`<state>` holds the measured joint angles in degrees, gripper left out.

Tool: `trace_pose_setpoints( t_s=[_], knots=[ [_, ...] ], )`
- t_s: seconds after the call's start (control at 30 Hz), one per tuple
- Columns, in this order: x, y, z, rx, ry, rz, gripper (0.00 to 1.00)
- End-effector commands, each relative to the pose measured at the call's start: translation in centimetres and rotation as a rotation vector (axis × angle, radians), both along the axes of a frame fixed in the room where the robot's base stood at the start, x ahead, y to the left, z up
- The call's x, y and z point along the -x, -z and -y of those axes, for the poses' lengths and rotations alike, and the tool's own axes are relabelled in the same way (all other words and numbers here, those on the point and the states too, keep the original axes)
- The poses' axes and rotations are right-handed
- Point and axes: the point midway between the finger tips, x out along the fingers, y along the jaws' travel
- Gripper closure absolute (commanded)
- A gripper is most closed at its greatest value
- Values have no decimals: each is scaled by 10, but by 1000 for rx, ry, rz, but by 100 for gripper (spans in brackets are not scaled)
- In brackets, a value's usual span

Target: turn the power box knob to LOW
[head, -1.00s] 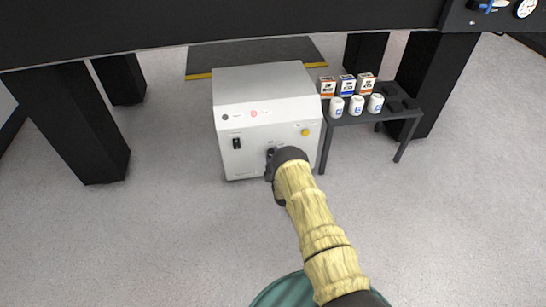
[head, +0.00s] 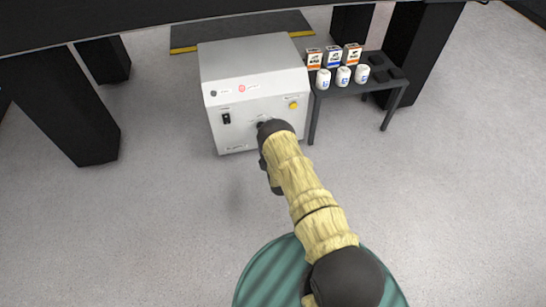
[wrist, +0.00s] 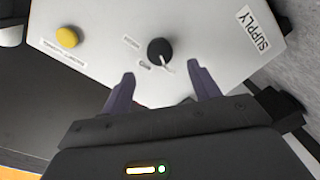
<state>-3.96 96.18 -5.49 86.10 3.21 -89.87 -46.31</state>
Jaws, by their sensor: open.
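The power box (head: 255,80) is a white-grey cabinet on the floor, upper middle of the head view. Its front panel also shows in the wrist view (wrist: 190,25). The black round knob (wrist: 160,50) with a white pointer sits on that panel, with small labels beside it too blurred to read. In the wrist view the pointer points down and right. My gripper (wrist: 160,80) is open and empty, its two fingers apart just short of the knob, which lies between and beyond the fingertips. In the head view my arm hides most of the knob and the gripper.
A yellow button (wrist: 67,37) is on the same panel; a black switch (head: 226,118) and a red light (head: 242,88) are on the box front. A small dark table (head: 345,90) with boxes and white containers stands right of the box. Thick black legs (head: 70,115) flank it.

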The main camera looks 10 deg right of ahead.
Motion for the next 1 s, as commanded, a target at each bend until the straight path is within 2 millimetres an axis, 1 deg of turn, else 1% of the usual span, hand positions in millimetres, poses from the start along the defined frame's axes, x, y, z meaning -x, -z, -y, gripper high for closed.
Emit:
trace_pose_setpoints(
  t_s=[0.03,0.3,0.4,0.5,0.63,1.0],
  knots=[
    [11,-5,0,1,-1,-4,39],
    [65,-6,2,2,0,-4,39],
    [81,-5,2,2,0,-4,39],
    [92,-4,2,1,0,-3,39],
    [98,-4,2,2,0,-1,39],
    [97,-3,2,2,0,0,39]
  ],
)
